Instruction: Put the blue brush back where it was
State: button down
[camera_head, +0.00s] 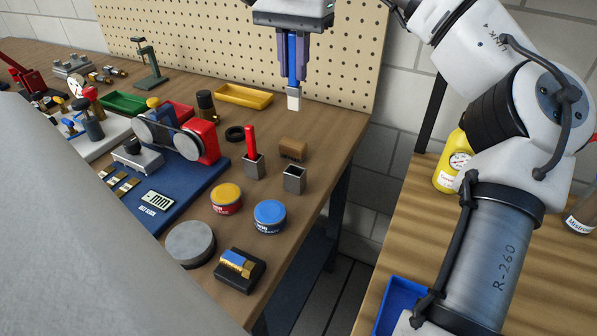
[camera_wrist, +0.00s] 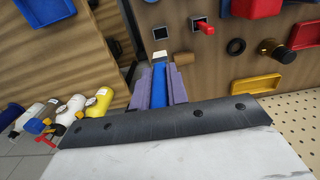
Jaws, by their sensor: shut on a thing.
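My gripper (camera_head: 292,64) is shut on the blue brush (camera_head: 291,55), high at the top of the head view, in front of the pegboard. The brush hangs about upright, its pale square tip (camera_head: 293,99) pointing down and clear of the bench. In the wrist view the brush (camera_wrist: 159,88) lies between the purple fingers. An empty square metal cup (camera_head: 294,181) stands near the bench's right edge, below the gripper in the picture. A similar cup (camera_head: 254,168) beside it holds a red-handled brush (camera_head: 250,141). The empty cup also shows in the wrist view (camera_wrist: 160,32).
A brown block (camera_head: 293,149) stands just behind the empty cup. A black ring (camera_head: 235,134), a yellow tray (camera_head: 243,96), and yellow-lidded (camera_head: 226,196) and blue-lidded (camera_head: 270,214) tins are nearby. The pegboard (camera_head: 345,50) rises behind. The bench's back right corner is clear.

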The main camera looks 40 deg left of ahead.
aim_at(294, 95)
jog(key=shift+w+a+f, duration=0.1)
jog(key=shift+w+f, duration=0.05)
notch_tip(294, 95, down, 20)
jog(key=shift+r, duration=0.2)
dwell(0.3)
jog(key=shift+f, duration=0.2)
jog(key=c, duration=1.4)
grip_release()
jog(key=shift+o, duration=0.2)
jog(key=shift+r, duration=0.2)
notch_tip(294, 95, up, 12)
jog(key=shift+r, duration=0.1)
